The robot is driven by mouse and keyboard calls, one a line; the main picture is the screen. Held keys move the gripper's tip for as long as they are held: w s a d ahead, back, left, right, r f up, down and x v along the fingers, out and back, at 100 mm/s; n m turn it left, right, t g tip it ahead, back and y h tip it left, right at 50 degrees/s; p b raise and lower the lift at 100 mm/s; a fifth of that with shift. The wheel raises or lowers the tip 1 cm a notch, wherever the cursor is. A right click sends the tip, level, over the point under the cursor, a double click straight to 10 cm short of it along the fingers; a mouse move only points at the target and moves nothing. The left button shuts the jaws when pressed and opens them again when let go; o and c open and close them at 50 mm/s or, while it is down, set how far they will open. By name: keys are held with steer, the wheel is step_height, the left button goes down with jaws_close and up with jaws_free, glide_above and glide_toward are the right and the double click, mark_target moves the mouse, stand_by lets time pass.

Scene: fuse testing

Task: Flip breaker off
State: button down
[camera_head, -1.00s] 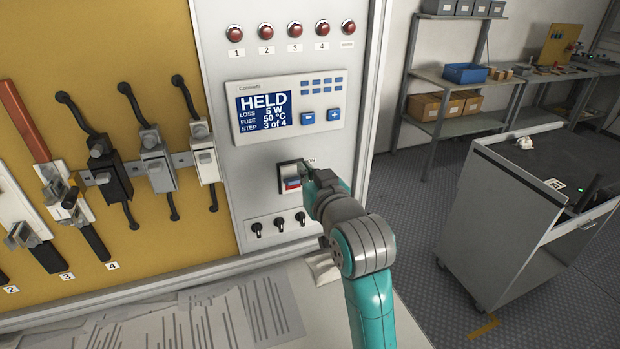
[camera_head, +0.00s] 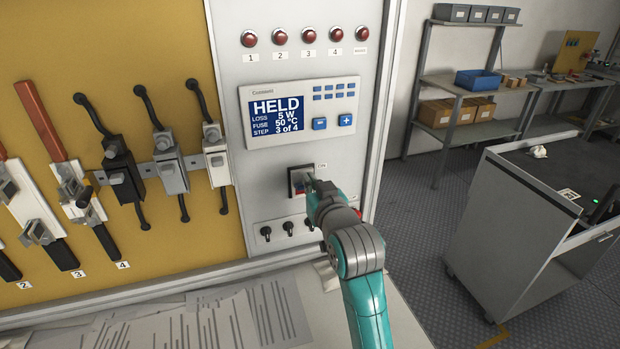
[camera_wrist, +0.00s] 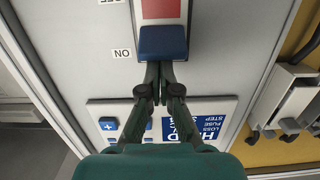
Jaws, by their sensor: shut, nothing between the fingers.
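The breaker (camera_head: 295,176) is a dark-framed switch on the grey panel, below the display and beside an ON label (camera_head: 321,166). In the wrist view, which is upside down, its blue toggle (camera_wrist: 163,42) shows with a red face (camera_wrist: 162,9) beyond it. My gripper (camera_head: 309,181) covers part of the breaker in the head view. Its fingers are shut with nothing between them. In the wrist view the fingertips (camera_wrist: 160,68) end at the toggle's edge on the display side; whether they touch it I cannot tell.
The display (camera_head: 277,114) reads HELD, 5 W, 50 °C, step 3 of 4. Several red lamps (camera_head: 308,36) sit above it. Small black toggles (camera_head: 266,233) sit below the breaker. Fuse holders (camera_head: 165,165) hang at left. A grey cart (camera_head: 520,220) stands right.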

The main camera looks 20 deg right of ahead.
steer(key=shift+s+f+t, duration=0.15)
steer(key=shift+f+t, duration=0.2)
steer(key=shift+t, duration=0.25)
stand_by(0.3)
steer(key=f+t, duration=0.1)
steer(key=t, duration=0.2)
steer(key=f+t, duration=0.1)
steer(key=t, duration=0.1)
steer(key=shift+s+f+t, duration=0.3)
steer(key=shift+s+f, duration=0.05)
steer(key=shift+s, duration=0.05)
steer(key=shift+r, duration=0.1)
